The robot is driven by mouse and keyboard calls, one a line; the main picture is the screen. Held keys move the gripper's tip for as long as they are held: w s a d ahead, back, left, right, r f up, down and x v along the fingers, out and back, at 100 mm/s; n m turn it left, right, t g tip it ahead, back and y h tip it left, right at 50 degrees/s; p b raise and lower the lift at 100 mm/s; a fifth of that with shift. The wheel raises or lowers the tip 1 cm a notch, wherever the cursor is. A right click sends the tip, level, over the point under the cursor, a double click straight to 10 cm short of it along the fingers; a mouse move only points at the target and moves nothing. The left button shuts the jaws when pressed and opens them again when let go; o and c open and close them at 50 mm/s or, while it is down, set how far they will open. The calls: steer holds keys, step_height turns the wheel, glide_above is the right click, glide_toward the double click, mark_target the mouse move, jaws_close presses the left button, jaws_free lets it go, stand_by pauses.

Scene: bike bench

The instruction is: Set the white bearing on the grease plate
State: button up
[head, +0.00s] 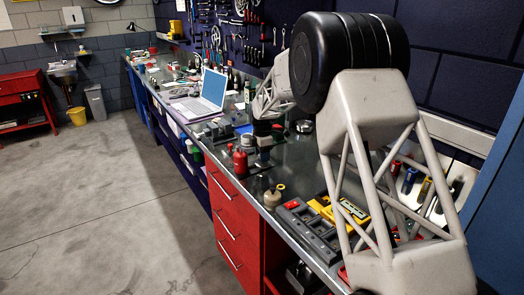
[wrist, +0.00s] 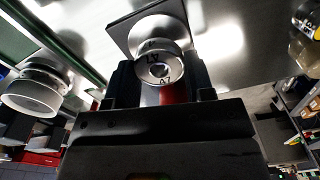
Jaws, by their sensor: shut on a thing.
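My gripper (wrist: 162,85) shows dark in the wrist view, its fingers closed around a pale round part with dark markings and a centre hole, which looks like the white bearing (wrist: 155,48). Beyond it is a dark square plate (wrist: 121,33), probably the grease plate. A wider pale round shape overlaps that plate; I cannot tell whether it is part of the held piece, or whether anything touches the plate. In the head view my gripper (head: 264,132) is low over the bench, past the red bottle. The held piece is too small to make out there.
The red bottle (head: 240,164) stands near the bench's front edge. A laptop (head: 203,96) is farther back, and a small metal tin (head: 303,126) is right of my gripper. Grey and yellow trays (head: 310,232) lie nearer. A round pale dish (wrist: 33,92) shows left in the wrist view.

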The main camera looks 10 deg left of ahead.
steer(key=shift+f, duration=0.35)
steer(key=shift+f, duration=0.65)
stand_by(1.7)
steer(key=o, duration=0.7)
steer(key=shift+r, duration=0.15)
step_height(320, 180, up, 11)
stand_by(1.2)
steer(key=shift+d, duration=0.1)
stand_by(0.6)
